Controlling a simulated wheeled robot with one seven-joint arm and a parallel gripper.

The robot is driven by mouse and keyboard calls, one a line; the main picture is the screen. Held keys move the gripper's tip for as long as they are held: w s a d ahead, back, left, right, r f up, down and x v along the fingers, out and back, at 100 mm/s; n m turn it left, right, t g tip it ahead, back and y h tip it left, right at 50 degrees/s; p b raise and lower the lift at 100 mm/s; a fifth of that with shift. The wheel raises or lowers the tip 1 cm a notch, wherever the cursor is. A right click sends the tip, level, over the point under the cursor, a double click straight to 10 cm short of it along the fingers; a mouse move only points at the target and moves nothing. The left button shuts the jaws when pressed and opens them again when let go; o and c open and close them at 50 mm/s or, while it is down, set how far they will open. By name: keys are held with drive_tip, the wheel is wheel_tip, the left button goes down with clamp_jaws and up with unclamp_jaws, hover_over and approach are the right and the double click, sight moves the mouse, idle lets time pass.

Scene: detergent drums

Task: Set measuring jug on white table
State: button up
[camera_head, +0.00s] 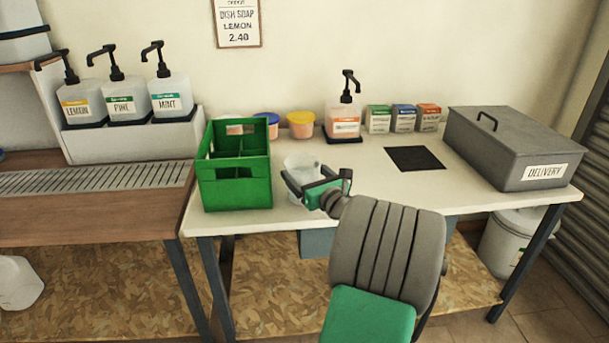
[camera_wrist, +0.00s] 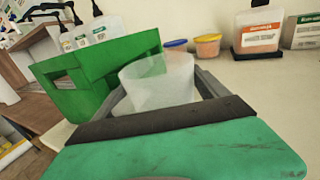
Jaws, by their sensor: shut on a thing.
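The measuring jug (camera_head: 300,165) is a translucent whitish vessel. My gripper (camera_head: 312,187) is shut on it, with a finger on each side; the wrist view shows the jug (camera_wrist: 158,82) upright between the fingers of my gripper (camera_wrist: 160,95). The jug is at the front of the white table (camera_head: 400,187), just right of the green crate. Its lower part is partly hidden by my gripper, and I cannot tell whether its base touches the tabletop.
The green divided crate (camera_head: 237,190) stands close left of the jug. Behind are tubs with blue and yellow lids (camera_head: 300,124), a pump bottle (camera_head: 343,118) and small boxes (camera_head: 403,118). A black mat (camera_head: 415,158) and grey delivery box (camera_head: 510,150) are right. The table's front middle is clear.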

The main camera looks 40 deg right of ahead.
drive_tip(key=shift+f, duration=0.1)
drive_tip(key=o, duration=1.9)
drive_tip(key=p+v, duration=0.2)
drive_tip(key=v, duration=1)
